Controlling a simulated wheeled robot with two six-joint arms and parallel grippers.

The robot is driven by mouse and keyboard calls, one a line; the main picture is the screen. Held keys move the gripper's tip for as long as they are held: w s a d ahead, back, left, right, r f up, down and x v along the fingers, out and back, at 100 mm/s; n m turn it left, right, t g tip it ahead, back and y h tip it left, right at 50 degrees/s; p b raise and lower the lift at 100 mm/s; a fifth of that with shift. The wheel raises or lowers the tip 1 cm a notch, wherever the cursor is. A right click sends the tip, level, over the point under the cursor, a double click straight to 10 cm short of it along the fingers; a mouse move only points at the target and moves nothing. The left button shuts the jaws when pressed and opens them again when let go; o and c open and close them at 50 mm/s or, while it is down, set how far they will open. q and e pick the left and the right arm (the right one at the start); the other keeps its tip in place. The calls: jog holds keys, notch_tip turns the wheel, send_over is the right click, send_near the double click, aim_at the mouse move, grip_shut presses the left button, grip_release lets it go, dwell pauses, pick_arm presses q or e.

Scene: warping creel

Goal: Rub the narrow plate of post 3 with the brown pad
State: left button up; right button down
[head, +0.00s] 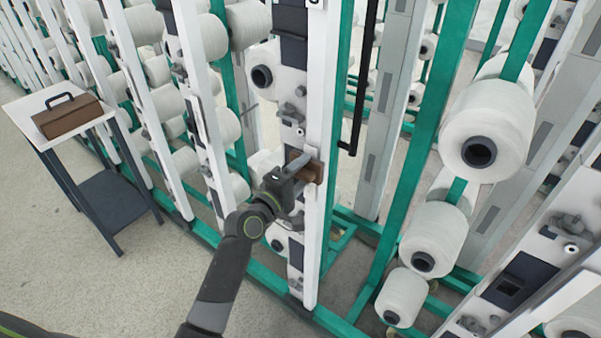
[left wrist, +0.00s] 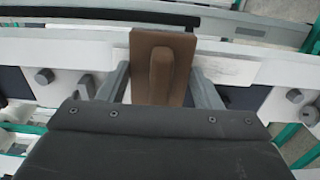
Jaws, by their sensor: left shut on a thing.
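The brown pad (head: 312,171) is in my left gripper (head: 291,172), against the front of the white post (head: 317,95) in the middle of the head view. In the left wrist view the pad (left wrist: 145,45) is a brown block with a raised ridge, between the two grey fingers (left wrist: 162,88). It lies across a pale strip of the post (left wrist: 228,70) with faint grey marks beside the pad. The pad hides part of that strip; I cannot tell if they touch. The post's number is cut off at the top edge. My right gripper is not in view.
A small table (head: 22,104) at the left carries a brown case (head: 68,116) with a dark handle. White yarn cones (head: 487,130) hang on green frames (head: 425,150) at right. Knobs and bolts (head: 290,115) stick out of the post.

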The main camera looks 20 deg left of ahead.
pick_arm(q)
jog(key=shift+f+b, duration=4.35)
jog(key=shift+f, duration=0.85)
jog(key=shift+s, duration=0.2)
send_near(310, 195)
jog(key=shift+w+a+r+p, duration=0.1)
jog(key=shift+p, duration=0.35)
jog(key=v, duration=0.3)
